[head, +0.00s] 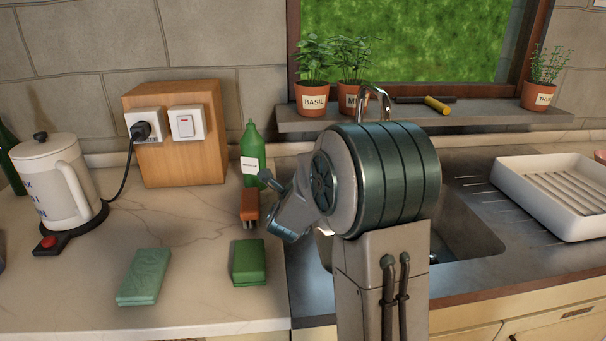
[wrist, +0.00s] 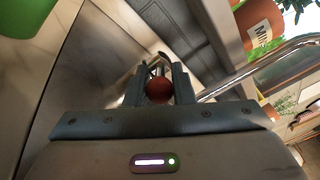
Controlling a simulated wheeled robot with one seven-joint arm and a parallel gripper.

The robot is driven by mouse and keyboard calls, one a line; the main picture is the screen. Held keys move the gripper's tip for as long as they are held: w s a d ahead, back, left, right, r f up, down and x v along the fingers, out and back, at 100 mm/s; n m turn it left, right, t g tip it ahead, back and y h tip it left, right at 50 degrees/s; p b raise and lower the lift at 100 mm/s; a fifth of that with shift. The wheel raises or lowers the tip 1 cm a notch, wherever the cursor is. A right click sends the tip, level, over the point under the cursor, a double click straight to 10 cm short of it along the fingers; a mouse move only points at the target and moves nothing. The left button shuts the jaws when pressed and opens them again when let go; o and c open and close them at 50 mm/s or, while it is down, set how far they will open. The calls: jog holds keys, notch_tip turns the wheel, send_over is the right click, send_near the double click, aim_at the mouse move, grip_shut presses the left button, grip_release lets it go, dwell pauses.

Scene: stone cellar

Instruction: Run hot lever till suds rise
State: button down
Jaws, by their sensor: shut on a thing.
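A red knob (wrist: 159,91), which looks like the end of the hot lever, sits between the fingers of my gripper (wrist: 157,84) in the wrist view. The gripper is shut on it. The metal tap spout (head: 374,97) rises behind my arm in the head view, and it also crosses the right of the wrist view (wrist: 262,67). The sink basin (head: 462,240) is partly visible to the right of my arm. My arm hides the tap's base, the lever and much of the basin in the head view. I see no suds in the visible part.
A green bottle (head: 252,150), an orange brush (head: 249,205) and a green sponge (head: 249,262) stand or lie left of the sink. A white kettle (head: 58,180) is farther left. A white drying rack (head: 555,195) is at right. Potted herbs (head: 313,92) line the sill.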

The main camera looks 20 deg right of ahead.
jog(key=c, duration=1.3)
grip_release()
jog(key=shift+r, duration=0.1)
jog(key=shift+s+a, duration=0.2)
jog(key=shift+s, duration=0.15)
jog(key=b+v, duration=0.1)
jog(key=v, duration=1)
jog(key=shift+s, duration=0.1)
jog(key=shift+c, duration=0.2)
